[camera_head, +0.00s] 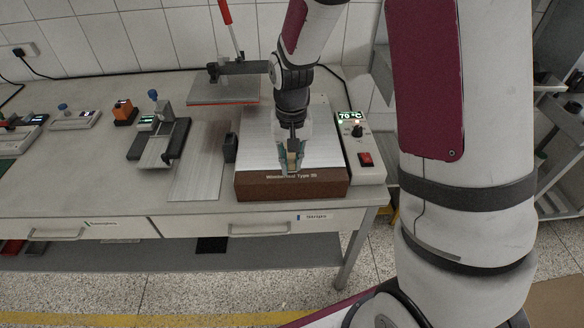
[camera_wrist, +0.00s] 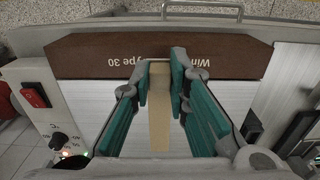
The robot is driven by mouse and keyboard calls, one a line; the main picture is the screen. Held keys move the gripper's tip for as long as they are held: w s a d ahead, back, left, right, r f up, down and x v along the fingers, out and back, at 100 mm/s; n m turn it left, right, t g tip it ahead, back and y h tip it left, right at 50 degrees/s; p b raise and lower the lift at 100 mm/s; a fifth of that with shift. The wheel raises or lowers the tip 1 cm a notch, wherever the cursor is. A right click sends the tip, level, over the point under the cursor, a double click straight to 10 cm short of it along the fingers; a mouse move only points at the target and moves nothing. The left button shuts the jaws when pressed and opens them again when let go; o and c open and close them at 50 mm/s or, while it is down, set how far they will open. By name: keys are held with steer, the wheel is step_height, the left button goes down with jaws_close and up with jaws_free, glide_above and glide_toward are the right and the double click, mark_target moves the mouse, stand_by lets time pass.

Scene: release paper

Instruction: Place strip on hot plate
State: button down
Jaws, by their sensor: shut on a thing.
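The hot plate (camera_head: 258,152) has a silver top and a brown front, and its control box (camera_head: 362,150) at the right reads 70 °C. In the wrist view the hot plate (camera_wrist: 90,102) lies below my fingers. My gripper (camera_head: 292,160) is over the front middle of the plate. In the wrist view my gripper (camera_wrist: 160,84) has its teal fingers shut on a narrow tan strip (camera_wrist: 159,132). The strip runs lengthwise along the plate's top. I cannot tell whether it touches the surface.
A black block (camera_head: 230,148) stands at the plate's left edge. A flat metal sheet (camera_head: 200,165) and a small clamp-like device (camera_head: 158,140) lie further left. A lever press (camera_head: 225,88) stands behind. The table's front edge (camera_head: 110,208) is close to the plate.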

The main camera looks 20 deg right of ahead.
mark_target(292, 170)
steer(key=shift+w+d, duration=0.15)
steer(key=shift+w, duration=0.05)
steer(key=shift+f, duration=1.75)
steer(key=shift+f, duration=0.1)
steer(key=c, duration=1.5)
jaws_free()
steer(key=shift+c, duration=0.2)
